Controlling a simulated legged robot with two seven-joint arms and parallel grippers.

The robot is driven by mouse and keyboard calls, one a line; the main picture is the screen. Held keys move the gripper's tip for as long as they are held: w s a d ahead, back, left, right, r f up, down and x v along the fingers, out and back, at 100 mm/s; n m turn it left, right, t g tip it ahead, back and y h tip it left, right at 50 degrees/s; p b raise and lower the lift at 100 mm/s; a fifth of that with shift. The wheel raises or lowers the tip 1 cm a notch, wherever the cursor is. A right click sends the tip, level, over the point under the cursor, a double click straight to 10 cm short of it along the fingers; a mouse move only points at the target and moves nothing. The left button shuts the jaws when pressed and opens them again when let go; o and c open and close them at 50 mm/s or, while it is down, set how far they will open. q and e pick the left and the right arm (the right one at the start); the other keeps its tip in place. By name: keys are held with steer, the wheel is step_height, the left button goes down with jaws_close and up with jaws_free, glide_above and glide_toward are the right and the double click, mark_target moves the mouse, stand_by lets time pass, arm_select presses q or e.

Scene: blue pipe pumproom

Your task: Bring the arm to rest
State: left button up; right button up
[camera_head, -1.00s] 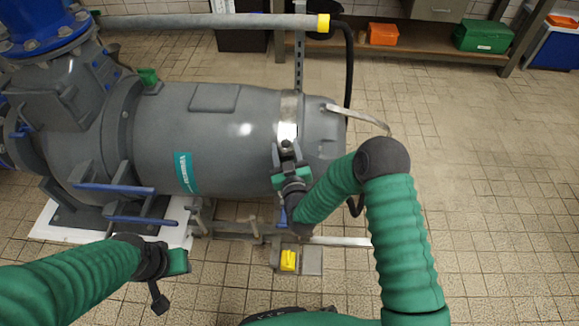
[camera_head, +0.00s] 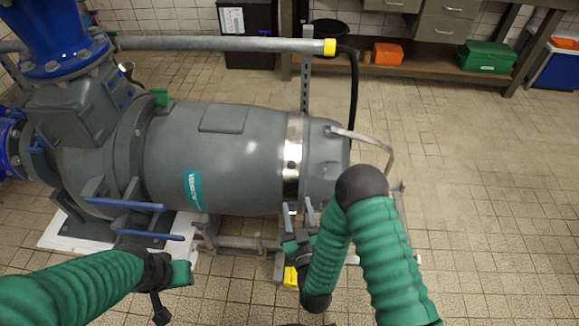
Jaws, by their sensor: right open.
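My right arm comes in from the lower right in a green sleeve and folds sharply at a dark elbow. Its gripper (camera_head: 299,213) is open with its fingers pointing up the picture. It shows just below the lower end of the bright metal band (camera_head: 293,160) around the grey pump motor (camera_head: 225,150). Nothing shows between the fingers; whether they touch the motor cannot be told. My left arm comes in from the lower left. Its gripper (camera_head: 172,277) is near the pump's base, and its fingers are not clear.
A grey pipe (camera_head: 220,44) with a yellow end and black hose runs behind the motor. A curved metal handle (camera_head: 372,143) is close to my right elbow. The tiled floor (camera_head: 480,190) at right is clear.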

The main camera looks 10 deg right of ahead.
steer(key=s+d+r+m+g, duration=0.1)
steer(key=s+d+r+g, duration=0.25)
steer(key=s+g, duration=0.45)
steer(key=s+d+r+m+g, duration=0.1)
steer(key=s+d+r+g, duration=0.1)
steer(key=s+d+g, duration=0.45)
steer(key=w+r+p+v, duration=0.1)
steer(key=w+p+v, duration=0.2)
steer(key=p+v, duration=1)
steer(key=w+r+p+v, duration=0.1)
steer(key=w+p+v, duration=0.2)
steer(key=p+v, duration=1)
steer(key=shift+a+r+g+y+p, duration=0.3)
steer(key=shift+a+g+p, duration=0.15)
steer(key=shift+p, duration=0.65)
